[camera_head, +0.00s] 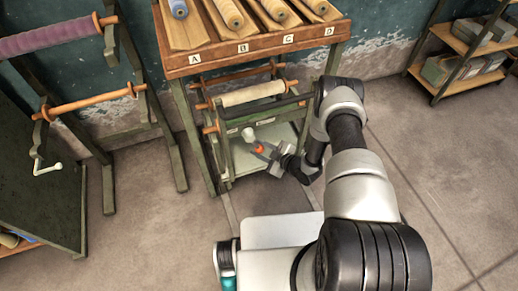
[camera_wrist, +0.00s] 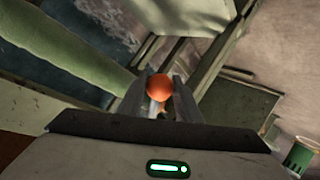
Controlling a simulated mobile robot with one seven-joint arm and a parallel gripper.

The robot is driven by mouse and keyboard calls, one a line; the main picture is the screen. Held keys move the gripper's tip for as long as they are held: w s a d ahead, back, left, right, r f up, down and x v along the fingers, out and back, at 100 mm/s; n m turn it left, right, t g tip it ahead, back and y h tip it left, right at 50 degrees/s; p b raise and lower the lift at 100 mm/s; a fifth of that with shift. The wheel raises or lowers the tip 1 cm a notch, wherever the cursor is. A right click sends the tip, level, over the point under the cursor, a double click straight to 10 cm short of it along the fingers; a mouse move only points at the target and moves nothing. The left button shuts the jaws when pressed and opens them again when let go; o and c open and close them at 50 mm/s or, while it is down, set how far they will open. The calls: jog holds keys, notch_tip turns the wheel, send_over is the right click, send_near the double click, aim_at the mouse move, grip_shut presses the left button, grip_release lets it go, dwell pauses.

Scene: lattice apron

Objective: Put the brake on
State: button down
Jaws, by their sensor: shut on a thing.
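An orange ball-shaped knob (camera_wrist: 160,87) sits between the two fingertips of my gripper (camera_wrist: 160,95) in the wrist view, with the fingers closed against its sides. In the head view the same orange knob (camera_head: 259,148) shows at the end of my gripper (camera_head: 262,150), low at the front of a green-framed trolley (camera_head: 222,150). A pale lever-like piece (camera_head: 248,135) shows just above the knob. How the knob joins the trolley is hidden by my gripper, and I cannot tell the brake's position.
The trolley carries a cream roll (camera_head: 252,93) and stands under a wooden table (camera_head: 250,48) with several rolls in bays marked A to D. A rack with a white crank (camera_head: 47,168) stands left. A shelf (camera_head: 470,45) stands back right. Floor at right is clear.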

jog(key=shift+d, duration=0.15)
jog(key=c, duration=1.3)
grip_release()
jog(key=p+v, duration=0.3)
jog(key=v, duration=1.4)
jog(key=shift+r, duration=0.25)
jog(key=shift+s+d, duration=0.15)
jog(key=shift+d, duration=0.05)
